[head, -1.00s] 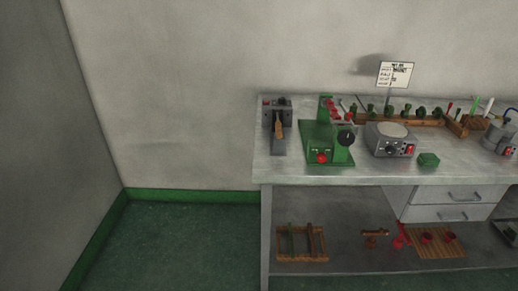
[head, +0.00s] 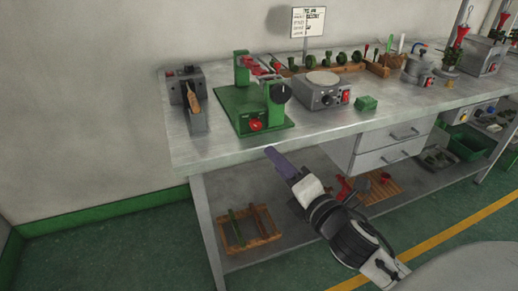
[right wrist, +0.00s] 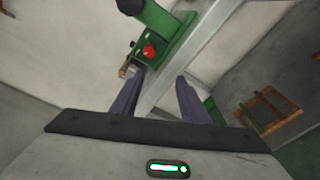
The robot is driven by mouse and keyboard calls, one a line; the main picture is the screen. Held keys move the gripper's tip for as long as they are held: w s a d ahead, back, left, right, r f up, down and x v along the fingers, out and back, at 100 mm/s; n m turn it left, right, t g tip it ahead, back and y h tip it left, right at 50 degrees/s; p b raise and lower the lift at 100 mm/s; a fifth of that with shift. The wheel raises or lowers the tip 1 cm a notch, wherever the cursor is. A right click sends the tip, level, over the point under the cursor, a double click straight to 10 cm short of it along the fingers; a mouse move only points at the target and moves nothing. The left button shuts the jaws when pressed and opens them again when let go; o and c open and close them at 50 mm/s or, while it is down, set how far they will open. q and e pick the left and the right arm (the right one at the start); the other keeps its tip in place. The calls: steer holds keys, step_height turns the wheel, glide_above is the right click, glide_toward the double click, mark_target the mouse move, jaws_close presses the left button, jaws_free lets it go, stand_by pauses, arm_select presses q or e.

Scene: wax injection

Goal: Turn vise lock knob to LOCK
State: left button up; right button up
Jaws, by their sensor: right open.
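A green bench fixture (head: 264,97) stands near the left end of the metal bench. It has a red knob (head: 255,125) low on its front and a black round knob (head: 281,92) with a pale mark on its right side. No LOCK lettering is readable, and I cannot tell which knob is the vise lock. My right gripper (head: 272,155) is below and in front of the bench edge, apart from the fixture. In the right wrist view, its two fingers (right wrist: 160,82) are spread with nothing between them, and the red knob (right wrist: 149,51) shows beyond them. My left gripper is out of view.
A grey device with a wooden handle (head: 194,99) stands left of the fixture. A grey hotplate-like unit (head: 325,91) and a small green block (head: 366,103) stand to its right. A wooden rack (head: 249,230) sits on the lower shelf. The bench front edge (head: 280,145) lies between gripper and fixture.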

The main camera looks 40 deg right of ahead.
mark_target(257, 127)
steer(key=shift+n+t, duration=0.4)
steer(key=shift+n, duration=0.4)
steer(key=w, duration=0.3)
steer(key=w+d+r, duration=0.1)
steer(key=w, duration=0.3)
steer(key=w+d+r, duration=0.1)
steer(key=w, duration=0.2)
steer(key=shift+w+r, duration=0.15)
steer(key=shift+w, duration=0.15)
steer(key=shift+c, duration=0.2)
jaws_close()
